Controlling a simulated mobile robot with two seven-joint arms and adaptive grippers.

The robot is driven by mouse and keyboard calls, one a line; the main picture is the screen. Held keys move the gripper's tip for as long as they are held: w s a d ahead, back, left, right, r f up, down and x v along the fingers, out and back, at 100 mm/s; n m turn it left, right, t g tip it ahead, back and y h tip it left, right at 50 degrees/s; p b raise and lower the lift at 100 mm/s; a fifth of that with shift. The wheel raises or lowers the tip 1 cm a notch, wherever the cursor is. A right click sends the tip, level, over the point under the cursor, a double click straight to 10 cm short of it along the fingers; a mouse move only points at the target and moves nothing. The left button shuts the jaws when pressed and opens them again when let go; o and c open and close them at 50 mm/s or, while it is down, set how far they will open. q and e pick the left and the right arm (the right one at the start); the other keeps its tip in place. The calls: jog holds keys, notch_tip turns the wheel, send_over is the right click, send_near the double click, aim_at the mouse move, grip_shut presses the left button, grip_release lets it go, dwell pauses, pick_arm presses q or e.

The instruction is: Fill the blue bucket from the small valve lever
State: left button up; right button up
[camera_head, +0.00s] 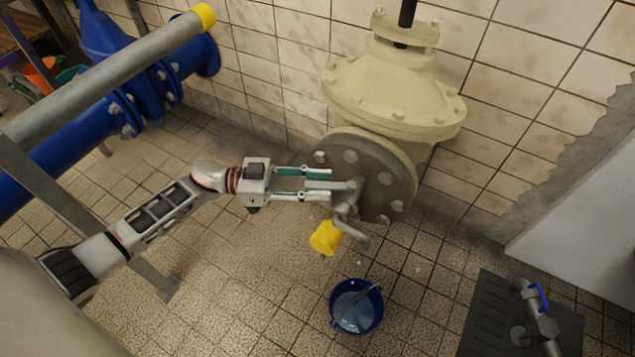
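The small valve lever (343,186) is a grey bar on the round grey flange of the cream valve. My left gripper (319,185) reaches it from the left. Its two fingers stand apart, one above and one below the lever's end; I cannot see clear contact. A grey spout (352,231) curves down below the lever, beside a yellow cap (325,237). The blue bucket (378,312) stands upright on the floor below the spout. Pale bluish water and a thin handle show in it. Small light specks between spout and bucket may be drops. My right gripper is not in view.
The large cream valve (392,92) stands against the tiled wall. A thick blue pipe (90,122) and a grey rail (105,78) run at the left. A black mat (482,318) with a blue-handled metal fitting (540,298) lies at lower right. Floor left of the bucket is clear.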

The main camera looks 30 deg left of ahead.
pick_arm(q)
jog(key=v, duration=1.2)
jog(key=shift+d+r, duration=0.1)
